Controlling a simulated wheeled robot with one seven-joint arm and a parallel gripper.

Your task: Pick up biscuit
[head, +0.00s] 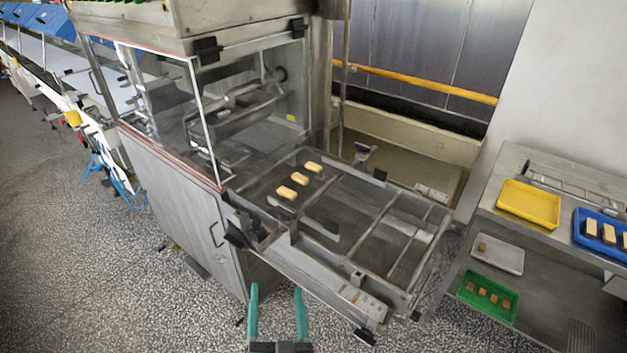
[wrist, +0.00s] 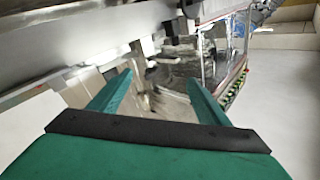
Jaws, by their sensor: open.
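Three pale biscuits, a far one (head: 313,167), a middle one (head: 299,178) and a near one (head: 286,192), lie in a short row on the mesh conveyor (head: 335,203) of the enrober (head: 196,215) in the head view. More pale biscuits (head: 608,233) sit in a blue tray (head: 590,250) at the right. My gripper (head: 278,296) has green fingers, spread open and empty, at the bottom of the head view, apart from the conveyor's near side. The green fingers also show in the wrist view (wrist: 150,90), where no biscuit is visible.
An empty-looking yellow tray (head: 528,204) stands on the right-hand steel table (head: 500,178). Its lower shelf holds a grey tray (head: 497,254) with one brown piece and a green tray (head: 487,297) with several. The enrober's metal frame and glass border the belt.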

